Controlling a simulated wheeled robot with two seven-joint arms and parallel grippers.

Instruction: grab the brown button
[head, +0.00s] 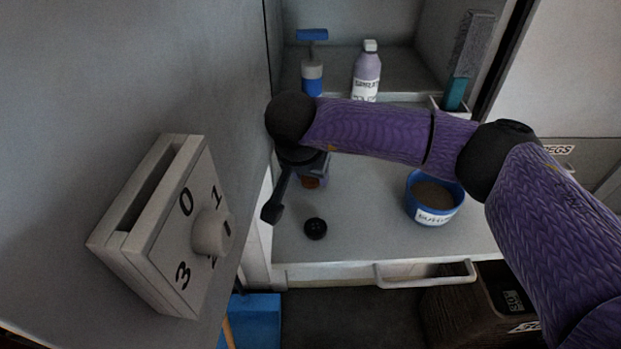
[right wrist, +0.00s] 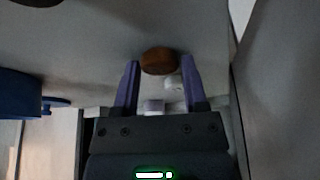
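The brown button (right wrist: 158,61) is a round, wooden-looking disc on the grey surface. In the right wrist view it sits between and just beyond the fingertips, with no clear contact. In the head view the brown button (head: 311,183) is partly hidden below my right gripper (head: 315,169). The right gripper's two purple fingers are spread apart in the right wrist view, one on each side of the button's near edge. My left gripper is in neither view.
A black button (head: 316,228) lies in front of the gripper. A blue bowl (head: 435,212) labelled for buttons stands right. A dial box (head: 165,230) juts out on the left.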

